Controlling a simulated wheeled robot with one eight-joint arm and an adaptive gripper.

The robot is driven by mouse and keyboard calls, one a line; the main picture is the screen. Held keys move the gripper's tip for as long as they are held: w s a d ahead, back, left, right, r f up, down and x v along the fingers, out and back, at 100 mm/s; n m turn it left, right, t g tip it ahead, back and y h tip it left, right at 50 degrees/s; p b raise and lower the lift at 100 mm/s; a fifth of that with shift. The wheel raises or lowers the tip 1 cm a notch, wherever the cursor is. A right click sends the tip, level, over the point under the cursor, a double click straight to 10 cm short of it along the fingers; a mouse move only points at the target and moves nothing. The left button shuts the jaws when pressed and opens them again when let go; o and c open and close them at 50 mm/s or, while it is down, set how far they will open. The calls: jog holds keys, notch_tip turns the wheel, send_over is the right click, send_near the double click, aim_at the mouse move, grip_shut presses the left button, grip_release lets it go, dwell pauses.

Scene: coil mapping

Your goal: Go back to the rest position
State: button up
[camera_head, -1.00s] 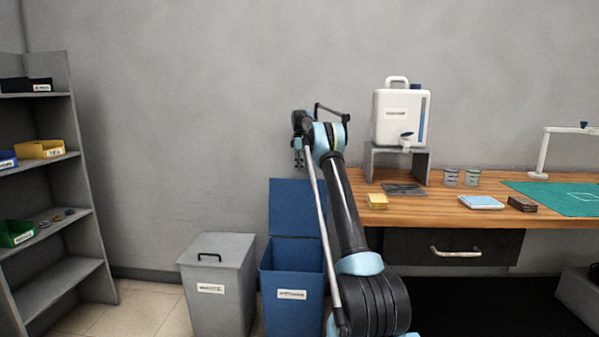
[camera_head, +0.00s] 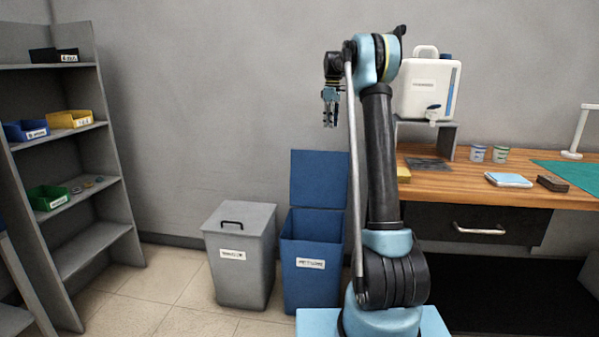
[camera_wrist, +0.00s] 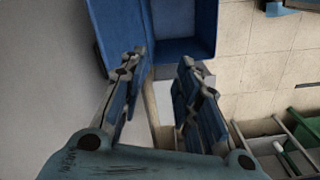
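My gripper (camera_head: 330,108) hangs pointing down from my raised, folded arm, in front of the wall and above the blue bin in the head view. In the wrist view my gripper (camera_wrist: 160,68) has its two fingers apart, with nothing between them. The open blue bin also shows past the fingertips in the wrist view (camera_wrist: 184,48). My arm stands nearly upright and hides part of the workbench's left end in the head view.
A lidded grey bin (camera_head: 239,262) stands beside the open blue bin (camera_head: 310,278). A grey shelf (camera_head: 110,193) with small coloured trays is at left. The workbench (camera_head: 440,186) at right bears a white dispenser (camera_head: 424,92). Tiled floor is clear between shelf and bins.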

jog(key=s+d+f+m+t, duration=0.1)
jog(key=s+d+m, duration=0.15)
jog(key=s, duration=1.45)
jog(key=s+d+m, duration=0.1)
jog(key=s+m, duration=0.3)
jog(key=s, duration=1.3)
jog(key=s+d+f+m+t, duration=0.1)
jog(key=s+f+m, duration=0.4)
jog(key=s+f, duration=1.7)
jog(key=s, duration=0.4)
jog(key=shift+s+d+f, duration=0.15)
jog(key=shift+s+f, duration=0.1)
jog(key=shift+f, duration=0.05)
jog(key=shift+m, duration=0.25)
jog(key=shift+w+f, duration=0.2)
jog(key=shift+w, duration=0.2)
